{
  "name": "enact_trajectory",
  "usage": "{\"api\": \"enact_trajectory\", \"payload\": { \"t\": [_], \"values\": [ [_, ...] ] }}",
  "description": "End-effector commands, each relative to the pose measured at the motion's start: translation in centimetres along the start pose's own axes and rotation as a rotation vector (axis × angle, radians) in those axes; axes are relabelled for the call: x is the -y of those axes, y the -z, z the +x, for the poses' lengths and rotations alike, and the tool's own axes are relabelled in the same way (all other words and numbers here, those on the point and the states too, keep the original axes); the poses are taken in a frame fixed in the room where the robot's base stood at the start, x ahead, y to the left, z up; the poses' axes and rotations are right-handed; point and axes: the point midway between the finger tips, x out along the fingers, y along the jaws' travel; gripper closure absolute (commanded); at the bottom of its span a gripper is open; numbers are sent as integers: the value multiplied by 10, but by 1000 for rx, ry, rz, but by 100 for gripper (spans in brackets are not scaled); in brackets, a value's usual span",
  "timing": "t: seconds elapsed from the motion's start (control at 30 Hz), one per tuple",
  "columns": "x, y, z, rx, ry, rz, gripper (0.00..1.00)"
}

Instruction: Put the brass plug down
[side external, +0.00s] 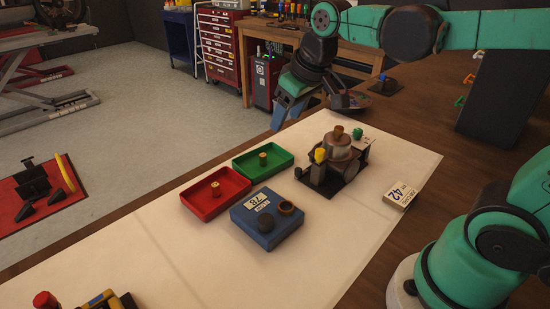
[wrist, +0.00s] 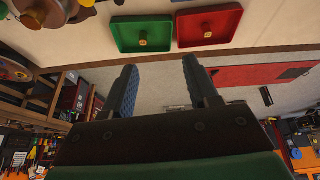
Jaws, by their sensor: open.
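A small brass plug (side external: 263,156) stands upright in the green tray (side external: 281,164); it also shows in the wrist view (wrist: 143,41). A similar brass piece (side external: 215,188) stands in the red tray (side external: 238,193), also visible in the wrist view (wrist: 208,27). I cannot tell which one the task names. My gripper (side external: 280,122) is up behind the green tray, apart from both trays. In the wrist view its two fingers (wrist: 158,66) are spread with nothing between them.
A blue block (side external: 267,238) labelled 78 carries a dark knob and a ring. A metal fixture (side external: 340,152) with a brown-topped cylinder and yellow part stands right of the trays. A card (side external: 400,195) marked 42 lies further right.

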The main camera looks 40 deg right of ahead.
Motion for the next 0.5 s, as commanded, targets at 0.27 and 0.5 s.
{"api": "enact_trajectory", "payload": {
  "t": [0.27, 0.5],
  "values": [
    [17, -59, 8, -171, 7, 63, 47],
    [20, -70, 12, -207, 11, 78, 47]
  ]
}}
